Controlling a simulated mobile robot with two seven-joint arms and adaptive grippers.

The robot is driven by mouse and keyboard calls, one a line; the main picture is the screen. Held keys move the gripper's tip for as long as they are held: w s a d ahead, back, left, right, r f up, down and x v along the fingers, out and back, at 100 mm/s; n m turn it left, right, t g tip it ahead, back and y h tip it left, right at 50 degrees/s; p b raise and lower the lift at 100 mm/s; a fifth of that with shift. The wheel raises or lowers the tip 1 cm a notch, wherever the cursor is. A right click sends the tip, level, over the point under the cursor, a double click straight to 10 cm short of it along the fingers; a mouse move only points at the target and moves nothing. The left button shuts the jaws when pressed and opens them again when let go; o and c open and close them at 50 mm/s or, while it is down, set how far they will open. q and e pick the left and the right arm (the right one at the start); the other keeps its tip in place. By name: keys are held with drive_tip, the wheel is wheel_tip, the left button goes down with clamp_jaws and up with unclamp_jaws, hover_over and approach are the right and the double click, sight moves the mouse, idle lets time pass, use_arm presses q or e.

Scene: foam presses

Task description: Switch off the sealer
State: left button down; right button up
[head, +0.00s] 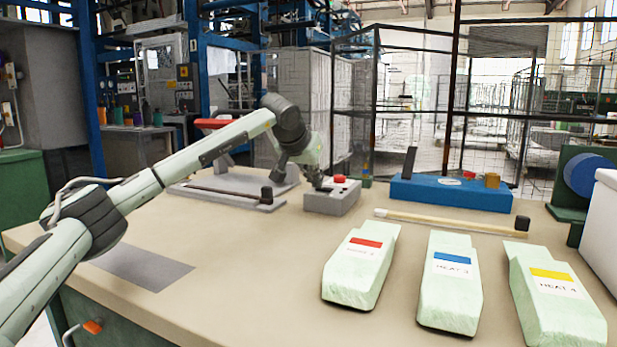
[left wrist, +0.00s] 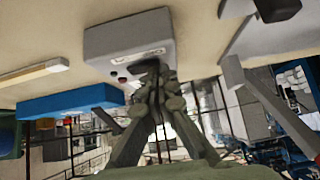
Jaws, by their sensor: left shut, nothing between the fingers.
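A small grey control box (head: 332,202) with a red button (head: 339,179) on top stands on the bench. It also shows in the left wrist view (left wrist: 108,42), with a label and small red and dark round parts on its face. My left gripper (head: 321,186) is shut and empty, its fingertips at the top of this box, left of the red button. In the left wrist view the fingertips (left wrist: 152,68) overlap a dark part of the box; I cannot tell whether they touch it. Beside the box is a grey bar device (head: 228,192) with a red-topped arm (head: 218,123), partly behind my left arm. My right gripper is not in view.
A blue device (head: 450,192) stands behind a wooden bar (head: 450,221). Three pale foam blocks with red (head: 361,262), blue (head: 450,290) and yellow (head: 556,300) labels lie in front. A white box (head: 602,230) is at the right edge. The bench's left front is clear.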

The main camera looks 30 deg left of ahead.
use_arm(q)
drive_tip(key=shift+a+f, duration=0.1)
drive_tip(key=shift+a, duration=0.1)
drive_tip(key=shift+d, duration=0.4)
drive_tip(key=shift+d+r+p, duration=0.3)
drive_tip(key=shift+d+p, duration=0.2)
drive_tip(key=shift+d, duration=0.15)
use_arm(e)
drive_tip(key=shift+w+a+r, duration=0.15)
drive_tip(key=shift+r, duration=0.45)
use_arm(q)
drive_tip(key=r+p, duration=0.2)
drive_tip(key=r, duration=0.1)
drive_tip(key=r+p, duration=0.1)
drive_tip(key=shift+a+r+p, duration=0.25)
drive_tip(key=shift+a+p, duration=0.05)
drive_tip(key=shift+p, duration=0.05)
drive_tip(key=b+v, duration=0.1)
drive_tip(key=v, duration=0.8)
drive_tip(key=shift+s+a, duration=0.35)
drive_tip(key=shift+a, duration=0.15)
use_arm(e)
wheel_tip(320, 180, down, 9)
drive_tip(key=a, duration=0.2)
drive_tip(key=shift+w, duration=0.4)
